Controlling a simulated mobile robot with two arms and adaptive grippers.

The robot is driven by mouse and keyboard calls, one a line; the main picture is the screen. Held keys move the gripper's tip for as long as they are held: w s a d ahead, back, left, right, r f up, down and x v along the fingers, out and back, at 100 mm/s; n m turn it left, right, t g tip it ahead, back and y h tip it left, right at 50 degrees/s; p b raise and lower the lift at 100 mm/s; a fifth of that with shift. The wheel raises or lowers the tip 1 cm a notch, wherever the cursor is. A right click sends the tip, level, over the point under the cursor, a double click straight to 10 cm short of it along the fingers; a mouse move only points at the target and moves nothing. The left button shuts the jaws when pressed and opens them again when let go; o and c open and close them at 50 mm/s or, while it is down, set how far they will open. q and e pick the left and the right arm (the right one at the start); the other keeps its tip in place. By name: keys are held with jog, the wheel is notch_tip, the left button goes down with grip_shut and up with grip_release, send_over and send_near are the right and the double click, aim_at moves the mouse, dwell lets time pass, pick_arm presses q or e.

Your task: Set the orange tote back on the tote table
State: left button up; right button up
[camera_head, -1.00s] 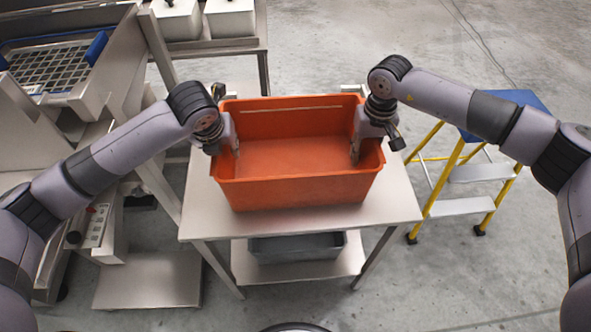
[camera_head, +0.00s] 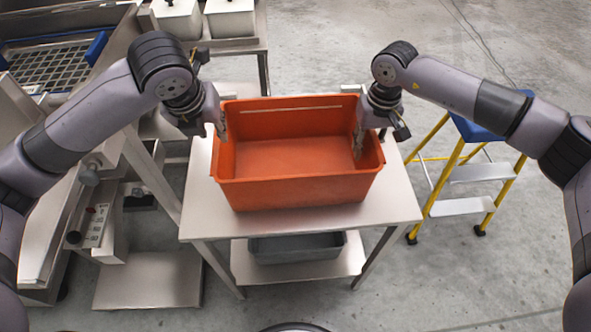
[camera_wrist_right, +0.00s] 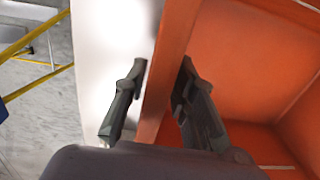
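The orange tote (camera_head: 296,190) sits upright and empty on the steel tote table (camera_head: 398,205). My left gripper (camera_head: 220,128) is at the tote's left end, raised by the rim; it holds nothing, and its fingers are only partly visible. My right gripper (camera_head: 360,140) is at the tote's right end. In the right wrist view, the right gripper's fingers (camera_wrist_right: 158,98) are open on either side of the orange wall (camera_wrist_right: 172,60), with a gap visible on the outer side.
A grey bin (camera_head: 297,247) lies on the table's lower shelf. A yellow step stool with a blue top (camera_head: 480,130) stands to the right. Steel weighing equipment (camera_head: 60,65) stands left, and white containers (camera_head: 230,18) sit behind. Floor at far right is clear.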

jog(key=r, duration=0.9)
jog(key=shift+d+r, duration=0.1)
jog(key=shift+d, duration=0.1)
